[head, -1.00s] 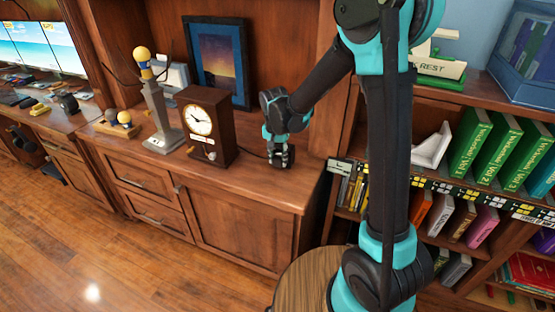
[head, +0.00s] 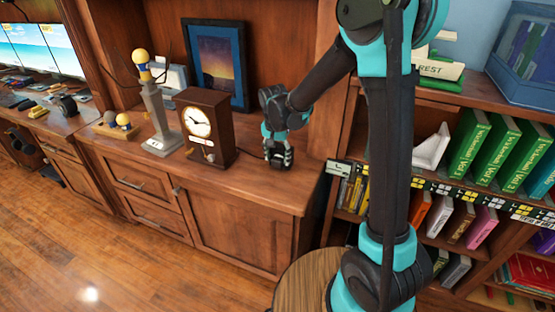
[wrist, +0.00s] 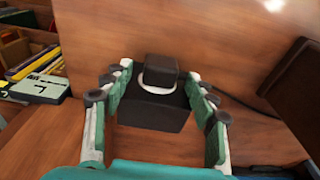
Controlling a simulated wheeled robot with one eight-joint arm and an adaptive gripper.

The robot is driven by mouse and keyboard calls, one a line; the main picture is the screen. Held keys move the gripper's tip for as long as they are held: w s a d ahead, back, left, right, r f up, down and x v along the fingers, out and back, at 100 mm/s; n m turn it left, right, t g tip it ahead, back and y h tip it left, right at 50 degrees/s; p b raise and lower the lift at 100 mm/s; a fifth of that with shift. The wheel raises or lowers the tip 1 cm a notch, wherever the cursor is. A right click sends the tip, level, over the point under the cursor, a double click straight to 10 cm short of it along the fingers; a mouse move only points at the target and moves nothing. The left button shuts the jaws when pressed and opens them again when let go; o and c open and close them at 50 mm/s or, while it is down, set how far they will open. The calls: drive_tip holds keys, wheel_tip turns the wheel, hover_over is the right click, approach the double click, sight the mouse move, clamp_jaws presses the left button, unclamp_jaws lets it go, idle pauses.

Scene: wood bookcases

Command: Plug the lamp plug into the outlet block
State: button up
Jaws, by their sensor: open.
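In the wrist view, a dark cube-shaped plug (wrist: 160,70) sits on the white ring on top of the black outlet block (wrist: 150,110). How deep it is seated cannot be told. My gripper (wrist: 158,76) is open, with one finger on each side of the plug and block and no clear grip on either. In the head view, my gripper (head: 279,160) is low over the cabinet top, right of the clock, and mostly hides the block. A grey lamp (head: 158,112) with a yellow bulb stands left of the clock.
A wooden clock (head: 208,127) stands close to the left of my gripper. A framed picture (head: 216,60) leans behind it. A dark cord (wrist: 240,103) runs right from behind the block. Bookshelves with books (head: 470,145) are at the right. The cabinet's front top (head: 250,185) is clear.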

wheel_tip(320, 180, up, 11)
drive_tip(key=s, duration=0.1)
drive_tip(key=shift+s+a+f, duration=0.15)
drive_tip(key=shift+a, duration=0.05)
